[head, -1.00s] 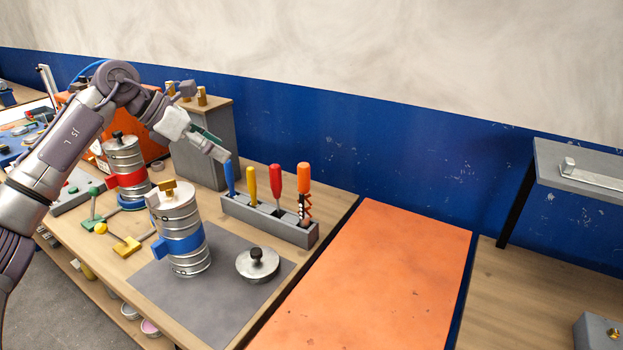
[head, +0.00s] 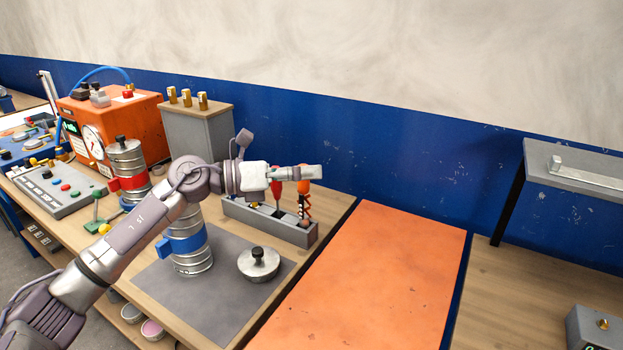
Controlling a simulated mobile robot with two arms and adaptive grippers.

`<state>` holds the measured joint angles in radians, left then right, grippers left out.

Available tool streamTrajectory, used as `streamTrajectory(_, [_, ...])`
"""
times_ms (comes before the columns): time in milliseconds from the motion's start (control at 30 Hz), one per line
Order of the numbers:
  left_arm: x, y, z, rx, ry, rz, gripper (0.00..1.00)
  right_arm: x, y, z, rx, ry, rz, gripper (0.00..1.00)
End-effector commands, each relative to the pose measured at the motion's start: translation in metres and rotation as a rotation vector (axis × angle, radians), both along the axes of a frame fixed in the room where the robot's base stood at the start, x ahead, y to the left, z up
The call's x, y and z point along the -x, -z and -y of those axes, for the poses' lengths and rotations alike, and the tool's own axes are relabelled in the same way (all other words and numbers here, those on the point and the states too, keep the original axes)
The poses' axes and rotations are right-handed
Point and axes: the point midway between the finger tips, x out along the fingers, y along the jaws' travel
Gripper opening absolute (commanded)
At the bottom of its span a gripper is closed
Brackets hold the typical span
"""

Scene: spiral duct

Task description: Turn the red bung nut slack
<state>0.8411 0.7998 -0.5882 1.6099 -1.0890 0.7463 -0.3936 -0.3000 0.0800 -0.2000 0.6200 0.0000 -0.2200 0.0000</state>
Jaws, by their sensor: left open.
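A silver canister (head: 127,158) with a red band stands at the left of the bench, and a red block (head: 116,184) sticks out of its side. I cannot tell for sure whether this block is the red bung nut. My left gripper (head: 318,172) is open, well to the right of that canister, over the tool rack (head: 265,223). It overlaps the tops of the red-handled tool (head: 276,190) and the orange-handled tool (head: 304,187); I cannot tell whether it touches them. My right gripper is out of view.
A blue-banded canister (head: 193,256), partly hidden by my arm, and a knobbed lid (head: 258,263) are on a grey mat (head: 217,308). An orange machine (head: 140,121) and a grey box (head: 198,133) stand behind. The orange panel (head: 368,275) is clear.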

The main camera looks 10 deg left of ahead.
Motion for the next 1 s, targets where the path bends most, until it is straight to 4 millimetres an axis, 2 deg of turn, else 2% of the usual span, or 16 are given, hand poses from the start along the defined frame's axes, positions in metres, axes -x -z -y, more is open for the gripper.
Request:
streamTrajectory(200, [0.005,-0.002,0.017,0.171,-0.03,-0.04,0.67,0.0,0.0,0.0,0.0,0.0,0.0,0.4])
streamTrajectory(567, [0.005,-0.003,0.019,0.209,-0.04,-0.05,0.67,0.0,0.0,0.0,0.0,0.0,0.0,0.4])
streamTrajectory(767, [0.005,-0.003,0.019,0.209,-0.04,-0.049,0.37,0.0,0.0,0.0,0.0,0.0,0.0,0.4])
streamTrajectory(867, [0.004,-0.004,0.018,0.187,-0.034,-0.041,0.34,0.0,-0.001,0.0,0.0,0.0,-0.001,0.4])
streamTrajectory(967, [0.001,-0.008,0.014,0.059,0.004,-0.005,0.34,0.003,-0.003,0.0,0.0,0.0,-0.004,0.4])
streamTrajectory(1000, [-0.001,-0.008,0.008,-0.032,0.027,0.015,0.34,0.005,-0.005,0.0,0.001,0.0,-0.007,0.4])
